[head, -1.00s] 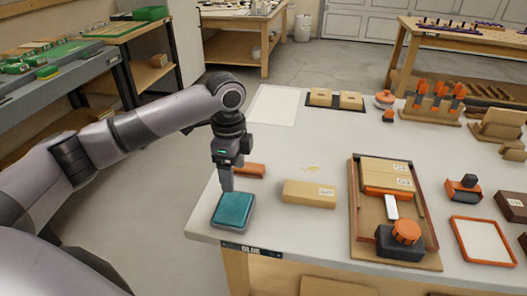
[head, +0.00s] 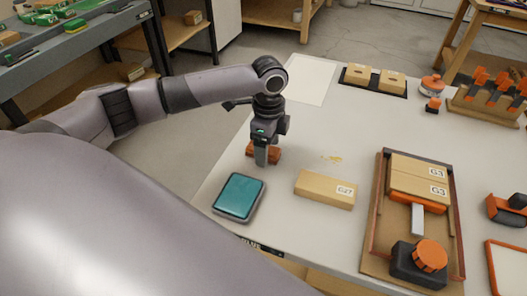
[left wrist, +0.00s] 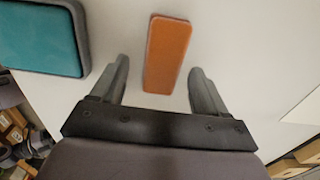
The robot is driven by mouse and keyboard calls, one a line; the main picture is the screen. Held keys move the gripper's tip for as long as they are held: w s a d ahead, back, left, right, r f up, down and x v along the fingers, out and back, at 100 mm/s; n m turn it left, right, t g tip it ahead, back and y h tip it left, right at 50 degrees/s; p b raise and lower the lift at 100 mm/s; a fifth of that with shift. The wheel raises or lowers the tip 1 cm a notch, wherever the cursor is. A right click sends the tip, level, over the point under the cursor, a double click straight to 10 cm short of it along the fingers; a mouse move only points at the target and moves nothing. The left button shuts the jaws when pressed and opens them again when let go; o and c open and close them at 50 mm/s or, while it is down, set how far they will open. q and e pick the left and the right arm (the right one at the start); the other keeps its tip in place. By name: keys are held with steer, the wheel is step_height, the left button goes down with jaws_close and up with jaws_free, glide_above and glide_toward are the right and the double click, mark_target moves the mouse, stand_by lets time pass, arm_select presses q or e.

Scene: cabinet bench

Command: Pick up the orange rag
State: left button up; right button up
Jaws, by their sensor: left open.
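The orange rag (head: 249,149) is a small flat orange block-like piece on the white table, partly hidden behind my left gripper in the head view. In the left wrist view the rag (left wrist: 167,54) lies lengthwise between the two fingers, with clear space on both sides. My left gripper (head: 261,158) is open and points down over the rag; its fingers also show in the left wrist view (left wrist: 158,85). I cannot tell how high the fingertips are above the table. My right gripper is not in view.
A teal pad in a grey tray (head: 239,197) lies in front of the gripper, near the table edge. A cardboard box (head: 325,189) lies to the right. A wooden tray (head: 375,240) with boxes stands farther right.

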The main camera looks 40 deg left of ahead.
arm_select(q)
steer(key=shift+f, duration=0.5)
steer(key=c, duration=1.2)
steer(key=shift+r, duration=0.15)
step_height(320, 180, up, 20)
steer(key=shift+f+p, duration=0.1)
steer(key=shift+p, duration=0.85)
steer(key=o, duration=0.5)
steer(key=c, duration=0.3)
